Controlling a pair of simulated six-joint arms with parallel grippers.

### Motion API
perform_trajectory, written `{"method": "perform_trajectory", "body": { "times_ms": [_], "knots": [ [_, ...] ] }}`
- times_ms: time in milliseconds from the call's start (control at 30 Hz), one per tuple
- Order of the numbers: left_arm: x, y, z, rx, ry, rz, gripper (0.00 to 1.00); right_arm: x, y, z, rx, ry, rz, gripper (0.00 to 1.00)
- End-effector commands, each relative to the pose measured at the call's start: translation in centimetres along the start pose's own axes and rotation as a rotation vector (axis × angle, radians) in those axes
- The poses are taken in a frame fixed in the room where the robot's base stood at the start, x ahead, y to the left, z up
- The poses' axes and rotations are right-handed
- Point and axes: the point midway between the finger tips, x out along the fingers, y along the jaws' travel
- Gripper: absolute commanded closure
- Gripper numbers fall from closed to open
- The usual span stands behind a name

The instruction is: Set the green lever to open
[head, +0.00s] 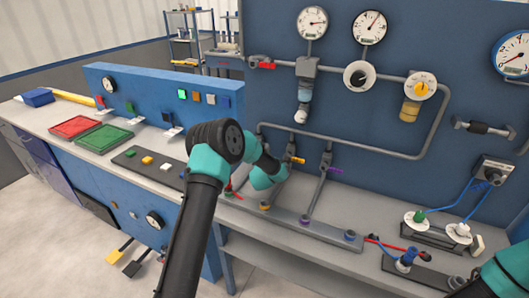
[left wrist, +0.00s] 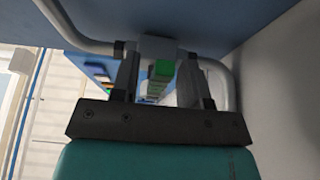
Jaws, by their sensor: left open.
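The green lever (left wrist: 163,70) shows in the left wrist view on a grey pipe valve (left wrist: 158,47), with its green end toward the camera. My left gripper (left wrist: 159,77) is open, with one finger on each side of the green lever. I cannot tell whether either finger touches it. In the head view my left arm reaches across the bench, and its teal wrist (head: 268,174) hides the gripper and the green lever.
An orange lever (head: 297,160) and a purple lever (head: 334,169) sit on pipes right of my left wrist. A grey pipe (head: 345,138) runs along the blue panel above. Red (head: 75,126) and green (head: 103,138) trays lie on the bench at left.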

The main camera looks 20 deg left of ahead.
Motion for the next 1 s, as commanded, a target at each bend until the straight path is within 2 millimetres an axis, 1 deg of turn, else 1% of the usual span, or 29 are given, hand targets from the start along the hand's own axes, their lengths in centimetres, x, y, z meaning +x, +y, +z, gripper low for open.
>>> {"method": "perform_trajectory", "body": {
  "times_ms": [100,367,700,800,1000],
  "knots": [
    [0.38,-0.03,-0.01,0.0,0.0,0.0,0.58,0.0,0.0,0.0,0.0,0.0,0.0,0.5],
    [0.4,-0.01,-0.02,0.0,0.0,0.0,0.59,0.0,0.0,0.0,0.0,0.0,0.0,0.5],
    [0.39,0.0,-0.02,0.0,0.0,0.0,0.92,0.0,0.0,0.0,0.0,0.0,0.0,0.5],
    [0.39,0.0,-0.02,0.0,0.0,0.0,1.0,0.0,0.0,0.0,0.0,0.0,0.0,0.5],
    [0.38,0.0,-0.02,0.0,0.0,0.0,1.0,0.0,0.0,0.0,0.0,0.0,0.0,0.5]
  ]
}}
